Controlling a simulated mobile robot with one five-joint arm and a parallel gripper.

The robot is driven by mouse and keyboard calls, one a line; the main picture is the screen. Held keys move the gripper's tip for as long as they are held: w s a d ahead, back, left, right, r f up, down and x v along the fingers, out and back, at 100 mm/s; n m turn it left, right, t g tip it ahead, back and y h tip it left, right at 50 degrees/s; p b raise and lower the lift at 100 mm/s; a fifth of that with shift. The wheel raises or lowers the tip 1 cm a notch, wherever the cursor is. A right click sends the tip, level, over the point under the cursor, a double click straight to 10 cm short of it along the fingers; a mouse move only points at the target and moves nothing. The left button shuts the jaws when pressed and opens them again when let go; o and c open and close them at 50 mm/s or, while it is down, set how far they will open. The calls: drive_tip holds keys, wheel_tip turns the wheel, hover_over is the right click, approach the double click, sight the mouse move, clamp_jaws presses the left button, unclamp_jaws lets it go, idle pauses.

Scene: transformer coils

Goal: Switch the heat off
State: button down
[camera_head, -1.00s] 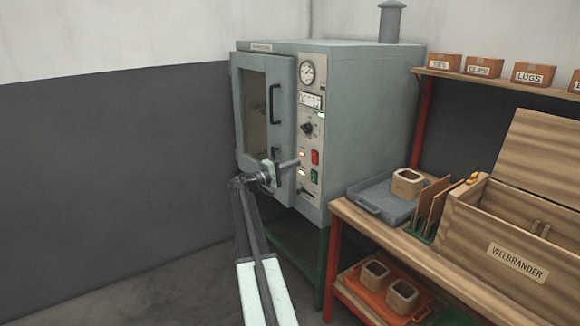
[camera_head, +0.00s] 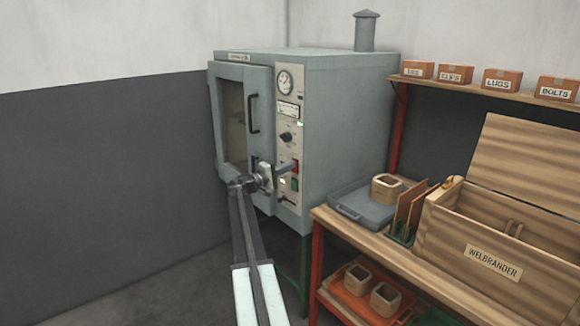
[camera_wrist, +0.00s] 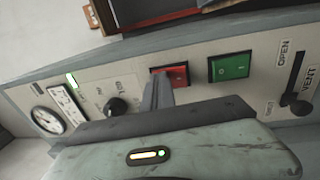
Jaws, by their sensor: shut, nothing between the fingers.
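The grey-green oven (camera_head: 345,110) stands against the wall, its door (camera_head: 230,85) closed or nearly so. Its pale control panel carries a red switch (camera_wrist: 178,75) and a green switch (camera_wrist: 230,66) side by side in the wrist view. In the head view the red switch (camera_head: 295,164) sits above the green switch (camera_head: 294,184). My gripper (camera_head: 290,167) is shut and empty, its tip at the red switch. In the wrist view the fingers (camera_wrist: 159,90) overlap the red switch's left edge; I cannot tell whether they touch it.
The panel also has a gauge (camera_wrist: 47,120), a dial knob (camera_wrist: 116,106) and a vent lever (camera_wrist: 297,103). A workbench (camera_head: 340,222) with a grey tray (camera_head: 352,203) and a wooden box (camera_head: 480,235) stands to the right. Floor at the left is clear.

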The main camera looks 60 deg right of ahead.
drive_tip(key=shift+a, duration=0.1)
drive_tip(key=r+p+v, duration=0.1)
drive_tip(key=r+v, duration=0.2)
drive_tip(key=v, duration=1)
drive_tip(key=shift+w+a+p, duration=0.15)
drive_tip(key=shift+a+p, duration=0.2)
drive_tip(key=shift+a, duration=0.05)
